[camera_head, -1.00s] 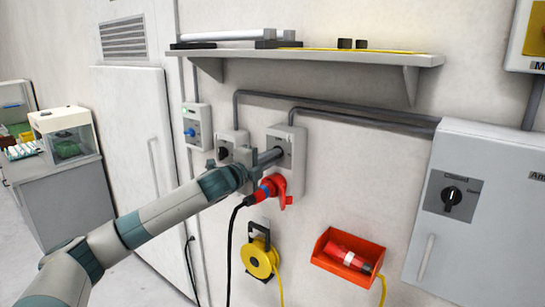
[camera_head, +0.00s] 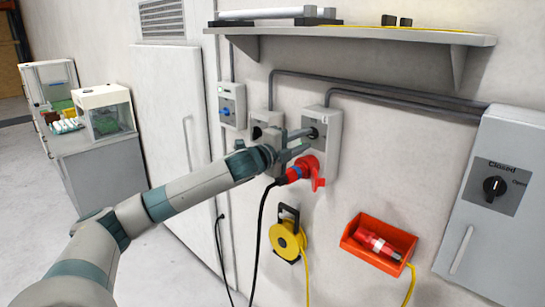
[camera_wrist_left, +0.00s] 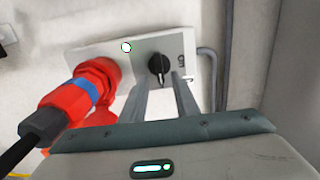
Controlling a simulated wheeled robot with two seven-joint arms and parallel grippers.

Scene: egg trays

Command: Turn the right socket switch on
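The right socket box (camera_head: 331,150) is grey, on the wall, with a red and blue plug (camera_head: 292,175) in its red socket. Its black rotary switch (camera_wrist_left: 159,66) shows in the left wrist view with its handle roughly upright; the gripper partly covers it in the head view. My left gripper (camera_wrist_left: 165,78) is open, its two fingers apart and empty. The fingertips point at the switch, just below it in the wrist view, one toward each side. I cannot tell whether they touch it. My right gripper is not in view.
The left socket box (camera_head: 266,132) is close behind the left gripper. A shelf (camera_head: 400,36) juts out above. A yellow cable reel (camera_head: 285,242) and a red bin (camera_head: 347,238) hang below. A grey cabinet (camera_head: 505,235) is at right.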

